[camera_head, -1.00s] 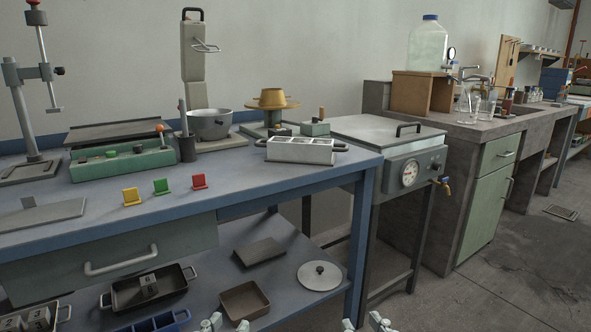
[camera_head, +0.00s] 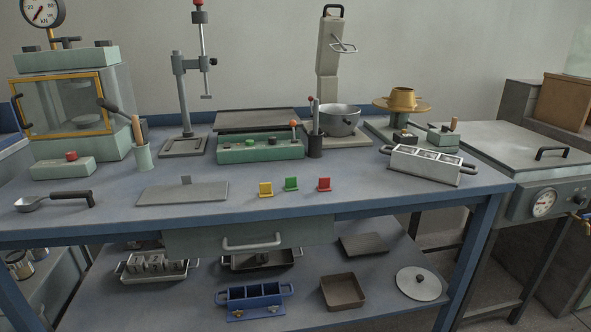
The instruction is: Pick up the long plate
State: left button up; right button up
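A flat grey rectangular plate (camera_head: 183,194) with a small upright tab at its back edge lies on the blue bench top, left of centre. It is the longest bare plate near the front of the bench. A wide dark sheet (camera_head: 257,120) lies farther back, behind a green control box; I cannot tell for certain which of the two is the long plate. Nothing touches or covers the grey plate. Neither of my grippers is in view.
On the blue bench (camera_head: 370,212), a ladle (camera_head: 55,202) lies left of the plate. The lower shelf holds moulds.

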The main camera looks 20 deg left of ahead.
aim_at(187, 192)
jog(key=u, duration=1.3)
